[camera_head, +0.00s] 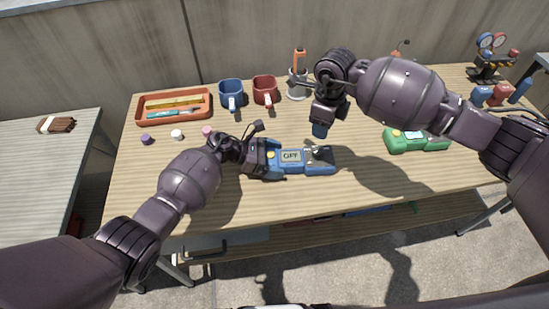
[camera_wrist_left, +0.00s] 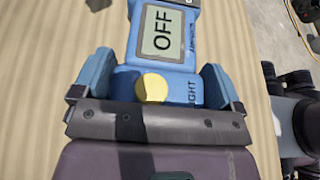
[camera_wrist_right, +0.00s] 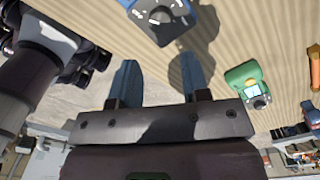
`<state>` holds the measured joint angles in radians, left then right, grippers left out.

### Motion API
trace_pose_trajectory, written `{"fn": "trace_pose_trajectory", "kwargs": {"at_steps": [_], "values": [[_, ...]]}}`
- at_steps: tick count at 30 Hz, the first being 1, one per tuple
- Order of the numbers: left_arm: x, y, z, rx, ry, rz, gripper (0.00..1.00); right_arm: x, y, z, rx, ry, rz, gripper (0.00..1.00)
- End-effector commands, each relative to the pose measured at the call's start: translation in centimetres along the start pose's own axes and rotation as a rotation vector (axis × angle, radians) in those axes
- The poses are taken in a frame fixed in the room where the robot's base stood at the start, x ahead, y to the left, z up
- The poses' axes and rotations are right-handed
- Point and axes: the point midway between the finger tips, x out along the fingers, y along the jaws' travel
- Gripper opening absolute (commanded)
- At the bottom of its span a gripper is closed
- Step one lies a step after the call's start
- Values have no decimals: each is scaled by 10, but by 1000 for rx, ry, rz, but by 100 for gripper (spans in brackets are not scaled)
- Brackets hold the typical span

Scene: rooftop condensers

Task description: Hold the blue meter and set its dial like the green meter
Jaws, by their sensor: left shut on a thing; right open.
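The blue meter (camera_head: 321,168) lies on the table with its screen reading OFF. In the left wrist view the meter (camera_wrist_left: 121,40) shows a yellow button and the OFF screen. My left gripper (camera_head: 268,158) is shut on the meter's left end, a finger on each side. The dark dial end shows in the right wrist view (camera_wrist_right: 160,15), beyond the fingertips. My right gripper (camera_head: 320,130) is open and empty, just behind and above the dial end. The green meter (camera_head: 399,146) lies to the right; it also shows in the right wrist view (camera_wrist_right: 242,74), its dial setting too small to read.
An orange tray (camera_head: 139,108) with tools, a blue mug (camera_head: 231,93) and a red mug (camera_head: 265,90) stand along the back. Small caps lie before the tray. A gauge set (camera_head: 490,62) is at the back right. The table front near the meter is clear.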

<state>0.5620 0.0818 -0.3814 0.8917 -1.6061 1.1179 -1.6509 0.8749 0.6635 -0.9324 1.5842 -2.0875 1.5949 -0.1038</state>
Motion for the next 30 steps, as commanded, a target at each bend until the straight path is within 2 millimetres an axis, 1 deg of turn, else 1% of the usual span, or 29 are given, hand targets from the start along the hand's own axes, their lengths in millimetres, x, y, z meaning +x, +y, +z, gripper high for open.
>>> {"fn": "trace_pose_trajectory", "kwargs": {"at_steps": [1,3,4,8,9,13,20,24,30], "values": [[0,0,0,1,1,0,53,0,0,0,0,0,0,47],[0,0,0,1,1,0,53,-2,-1,1,-1,-2,-4,58],[0,0,0,1,1,0,53,-5,-2,2,-1,-4,-8,61],[0,0,0,1,1,0,53,-20,-13,3,-16,7,-49,61],[0,0,0,1,1,0,53,-25,-16,2,-49,15,-61,61],[0,0,0,1,1,0,53,-29,-15,0,-243,28,-59,61],[0,0,0,1,1,0,53,-30,-12,-1,-604,35,-40,61],[0,0,0,1,1,-1,53,-27,-8,-3,-817,32,-22,61],[0,0,0,1,1,-1,53,-24,-1,-2,-1092,14,-1,61]]}}
